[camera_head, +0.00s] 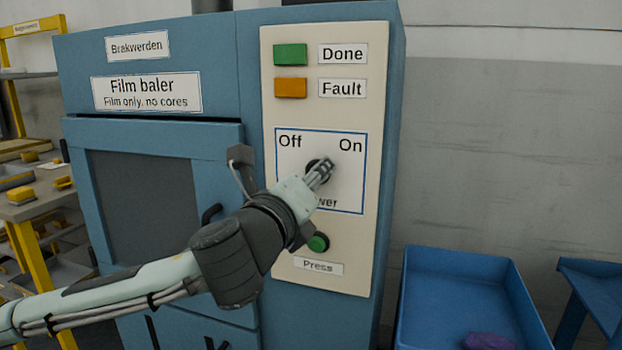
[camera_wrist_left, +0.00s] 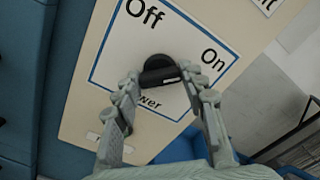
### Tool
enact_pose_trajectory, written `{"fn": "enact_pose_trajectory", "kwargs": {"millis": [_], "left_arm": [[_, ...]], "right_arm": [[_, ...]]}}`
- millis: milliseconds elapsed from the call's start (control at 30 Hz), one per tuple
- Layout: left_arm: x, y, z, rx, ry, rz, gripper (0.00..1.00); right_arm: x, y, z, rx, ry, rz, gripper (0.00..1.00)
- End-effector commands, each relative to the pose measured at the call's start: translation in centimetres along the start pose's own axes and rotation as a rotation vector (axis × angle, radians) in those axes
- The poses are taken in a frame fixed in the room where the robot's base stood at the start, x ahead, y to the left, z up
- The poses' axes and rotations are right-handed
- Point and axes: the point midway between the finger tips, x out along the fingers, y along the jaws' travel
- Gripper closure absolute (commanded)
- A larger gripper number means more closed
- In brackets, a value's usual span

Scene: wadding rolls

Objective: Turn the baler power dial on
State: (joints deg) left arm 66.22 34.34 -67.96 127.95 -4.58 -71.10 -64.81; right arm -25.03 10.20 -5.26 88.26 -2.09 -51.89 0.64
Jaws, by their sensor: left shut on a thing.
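The black power dial (camera_head: 312,166) sits on the white control panel (camera_head: 380,100) of the blue film baler (camera_head: 240,70), inside a blue outline between the words Off and On. It also shows in the left wrist view (camera_wrist_left: 157,64). My left gripper (camera_head: 322,172) is at the dial, with its two fingers on either side of the knob in the left wrist view (camera_wrist_left: 158,80). It is shut on the dial. The fingers hide part of the knob, so I cannot tell clearly which word it points to. My right gripper is not in view.
A green Press button (camera_head: 318,242) lies just below my left wrist. Green Done (camera_head: 290,54) and orange Fault (camera_head: 290,88) lamps are above the dial. A blue bin (camera_head: 455,300) holding a purple item (camera_head: 488,341) stands at the lower right. A shelf with yellow parts is at the left.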

Motion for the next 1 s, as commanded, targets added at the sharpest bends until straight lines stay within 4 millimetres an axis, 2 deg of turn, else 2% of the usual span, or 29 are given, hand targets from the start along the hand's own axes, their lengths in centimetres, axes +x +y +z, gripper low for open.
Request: {"fn": "enact_pose_trajectory", "kwargs": {"millis": [333, 367, 500, 833, 1000], "left_arm": [[0.0, 0.1, 0.0, 0.005, 0.0, 0.001, 0.88], [0.0, 0.1, 0.0, 0.005, 0.0, 0.001, 0.55], [0.0, 0.1, 0.0, 0.004, 0.0, 0.001, 0.38], [-0.2, 0.0, 0.0, 0.003, 0.0, 0.0, 0.38], [-2.4, 0.0, -0.1, 0.003, 0.001, -0.002, 0.38]], "right_arm": [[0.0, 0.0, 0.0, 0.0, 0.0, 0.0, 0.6], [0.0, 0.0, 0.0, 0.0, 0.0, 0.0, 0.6], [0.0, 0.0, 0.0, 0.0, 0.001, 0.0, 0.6], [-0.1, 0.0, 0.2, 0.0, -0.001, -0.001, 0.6], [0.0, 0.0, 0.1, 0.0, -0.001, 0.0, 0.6]]}}
